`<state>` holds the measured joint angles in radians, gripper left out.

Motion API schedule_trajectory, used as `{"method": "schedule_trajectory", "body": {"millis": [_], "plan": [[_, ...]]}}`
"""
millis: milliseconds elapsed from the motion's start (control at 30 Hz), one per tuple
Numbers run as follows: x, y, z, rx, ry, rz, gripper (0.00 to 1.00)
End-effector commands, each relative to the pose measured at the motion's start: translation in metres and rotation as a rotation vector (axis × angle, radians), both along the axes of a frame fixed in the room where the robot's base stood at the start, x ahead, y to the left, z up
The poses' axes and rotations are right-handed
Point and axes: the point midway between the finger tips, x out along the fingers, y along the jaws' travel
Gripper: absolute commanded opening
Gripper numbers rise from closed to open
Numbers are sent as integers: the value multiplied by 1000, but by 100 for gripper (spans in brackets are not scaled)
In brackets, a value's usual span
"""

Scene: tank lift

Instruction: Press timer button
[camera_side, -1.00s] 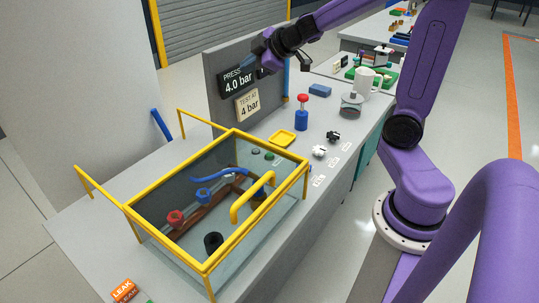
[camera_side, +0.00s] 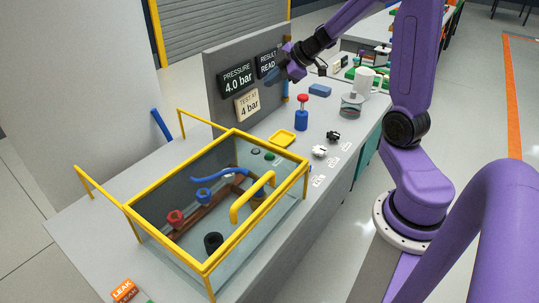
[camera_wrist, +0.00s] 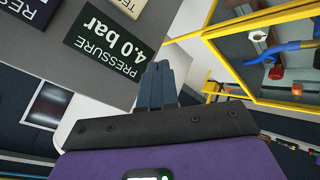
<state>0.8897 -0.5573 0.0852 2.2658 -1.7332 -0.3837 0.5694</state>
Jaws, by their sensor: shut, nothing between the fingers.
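My gripper (camera_side: 274,76) is shut and empty. It hangs in front of the upright grey panel (camera_side: 222,112), near its right end, partly covering the RESULT display (camera_side: 266,62). In the wrist view my gripper's blue fingers (camera_wrist: 162,76) are together, pointing toward the panel's lower edge. No button labelled as a timer can be made out. Two small round button-like pieces, one dark (camera_side: 255,151) and one green (camera_side: 269,155), show near the tank's far corner, apart from my gripper. I cannot tell whether either is the timer button.
A yellow-framed glass tank (camera_side: 205,268) holds pipes and coloured fittings. The PRESSURE display (camera_side: 237,79) reads 4.0 bar, above a TEST AT 4 bar sign (camera_side: 247,105).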

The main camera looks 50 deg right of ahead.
Motion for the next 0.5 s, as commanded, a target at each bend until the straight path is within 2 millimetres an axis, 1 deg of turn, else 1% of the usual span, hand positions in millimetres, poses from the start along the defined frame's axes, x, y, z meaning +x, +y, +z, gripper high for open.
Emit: {"method": "schedule_trajectory", "body": {"millis": [333, 500], "plan": [[-1, 0, -40, 2, 9, -5, 0], [-1, 0, -68, 2, 11, -6, 0]]}}
